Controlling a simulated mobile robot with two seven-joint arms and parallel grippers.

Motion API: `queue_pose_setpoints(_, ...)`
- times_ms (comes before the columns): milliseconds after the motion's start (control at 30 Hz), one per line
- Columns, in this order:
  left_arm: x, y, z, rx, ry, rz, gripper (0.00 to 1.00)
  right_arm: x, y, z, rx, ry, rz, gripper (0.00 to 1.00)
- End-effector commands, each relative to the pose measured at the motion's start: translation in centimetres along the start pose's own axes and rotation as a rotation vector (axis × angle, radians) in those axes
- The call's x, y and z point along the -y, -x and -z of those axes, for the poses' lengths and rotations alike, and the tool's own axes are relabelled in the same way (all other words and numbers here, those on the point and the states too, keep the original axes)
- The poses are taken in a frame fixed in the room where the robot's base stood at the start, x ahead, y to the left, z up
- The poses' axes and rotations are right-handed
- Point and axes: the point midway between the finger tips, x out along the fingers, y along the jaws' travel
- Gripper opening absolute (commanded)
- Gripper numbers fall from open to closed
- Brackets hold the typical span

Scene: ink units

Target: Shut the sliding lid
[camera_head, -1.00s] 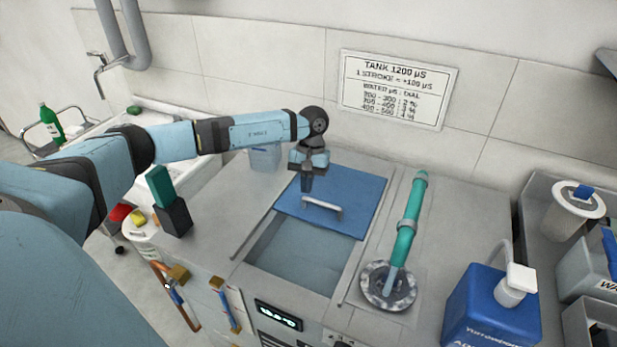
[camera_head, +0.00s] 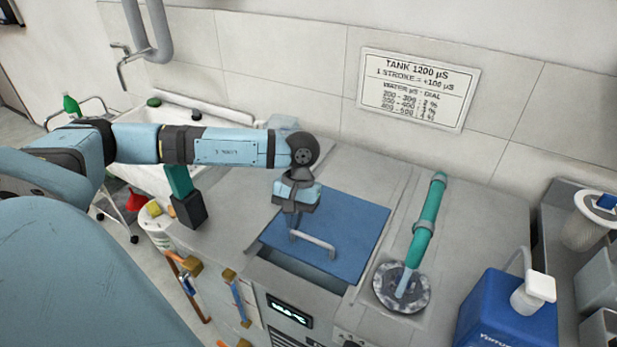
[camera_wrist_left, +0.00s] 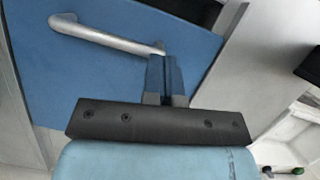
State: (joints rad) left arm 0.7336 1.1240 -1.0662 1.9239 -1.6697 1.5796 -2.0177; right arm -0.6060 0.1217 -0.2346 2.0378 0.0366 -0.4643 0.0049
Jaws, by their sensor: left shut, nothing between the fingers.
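The blue sliding lid (camera_head: 345,228) covers most of the tank opening in the counter. A narrow strip of the tank opening (camera_head: 300,270) shows at its front edge. A grey bar handle (camera_head: 318,243) stands on the lid near that front edge. My left gripper (camera_head: 294,230) is shut and empty, pointing down at the left end of the handle, on its far side. In the left wrist view the shut fingers (camera_wrist_left: 167,62) are beside one end of the handle (camera_wrist_left: 105,36), seemingly touching it. My right gripper is not in view.
A teal pump tube (camera_head: 426,220) stands in a round fitting right of the tank. A blue jug (camera_head: 500,310) is at the front right. A teal and black block (camera_head: 188,205) stands at the left. A sink (camera_head: 165,125) lies behind my arm.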

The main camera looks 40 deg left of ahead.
Motion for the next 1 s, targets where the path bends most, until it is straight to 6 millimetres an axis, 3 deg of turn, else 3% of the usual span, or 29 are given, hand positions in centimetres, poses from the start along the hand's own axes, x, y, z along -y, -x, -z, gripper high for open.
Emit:
queue_pose_setpoints(100, 0.4, -1.0, -2.0, 0.003, -0.002, 0.002, 0.00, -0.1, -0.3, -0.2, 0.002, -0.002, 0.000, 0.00)
queue_pose_setpoints(300, 0.7, -1.5, -3.7, 0.002, -0.001, 0.001, 0.00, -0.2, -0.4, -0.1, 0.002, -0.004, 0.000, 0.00)
queue_pose_setpoints(1000, 0.3, -1.4, -3.6, -0.001, 0.004, -0.002, 0.00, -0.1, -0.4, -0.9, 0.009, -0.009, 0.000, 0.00)
